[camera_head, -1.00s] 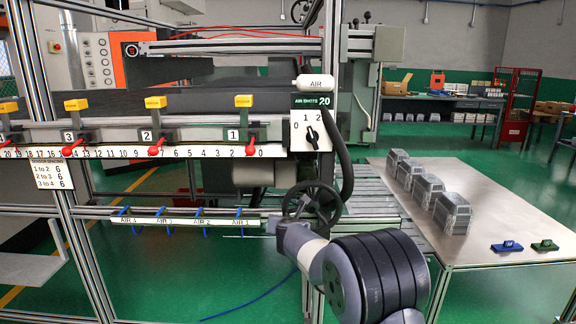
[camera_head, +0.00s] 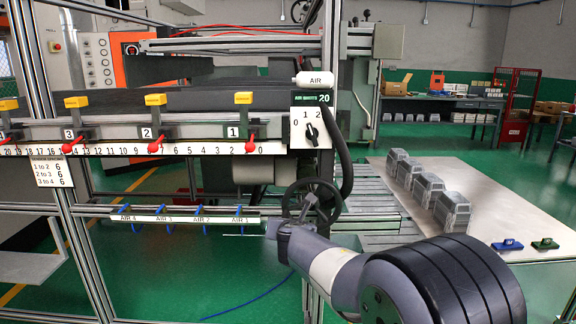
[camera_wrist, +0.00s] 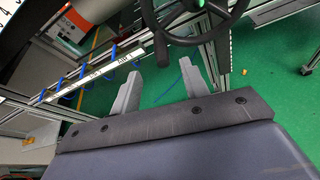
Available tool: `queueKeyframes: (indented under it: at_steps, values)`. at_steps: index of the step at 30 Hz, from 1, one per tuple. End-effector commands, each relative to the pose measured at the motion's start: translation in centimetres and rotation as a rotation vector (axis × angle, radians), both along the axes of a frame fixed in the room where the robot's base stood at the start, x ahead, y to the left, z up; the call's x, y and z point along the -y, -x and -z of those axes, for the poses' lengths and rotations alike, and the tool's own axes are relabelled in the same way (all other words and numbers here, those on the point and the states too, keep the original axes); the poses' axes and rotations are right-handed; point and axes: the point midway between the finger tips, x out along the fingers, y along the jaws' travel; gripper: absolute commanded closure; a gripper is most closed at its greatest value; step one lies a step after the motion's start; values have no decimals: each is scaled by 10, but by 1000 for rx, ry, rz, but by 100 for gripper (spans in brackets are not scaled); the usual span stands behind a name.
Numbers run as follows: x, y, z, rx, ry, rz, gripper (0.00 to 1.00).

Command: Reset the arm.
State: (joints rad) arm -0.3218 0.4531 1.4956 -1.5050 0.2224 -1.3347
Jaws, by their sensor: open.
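My arm (camera_head: 345,275) reaches up from the lower right in the head view, in front of the machine's frame. In the wrist view my gripper (camera_wrist: 158,78) is open, its two grey fingers apart with nothing between them. Green floor and frame rails show beyond the fingers. In the head view the gripper's end is small and lies near the black handwheel (camera_head: 312,184), which partly overlaps it. The handwheel also shows close beyond the fingers in the wrist view (camera_wrist: 224,32). I cannot tell whether they touch.
A metal table (camera_head: 482,240) at the right holds several foil tray stacks (camera_head: 453,211), a blue tool (camera_head: 507,245) and a green tool (camera_head: 545,243). The AIR rail (camera_head: 185,219) is left of my gripper. A machine panel with red levers (camera_head: 251,146) stands above it.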

Motion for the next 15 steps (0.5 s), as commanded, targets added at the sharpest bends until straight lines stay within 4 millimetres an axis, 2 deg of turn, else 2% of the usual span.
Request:
queueKeyframes:
  at_steps: [3, 15]
  values:
    - [-1, -20, 11, -5, 1, 2, 57]
    - [-5, -76, 31, -4, 0, 3, 57]
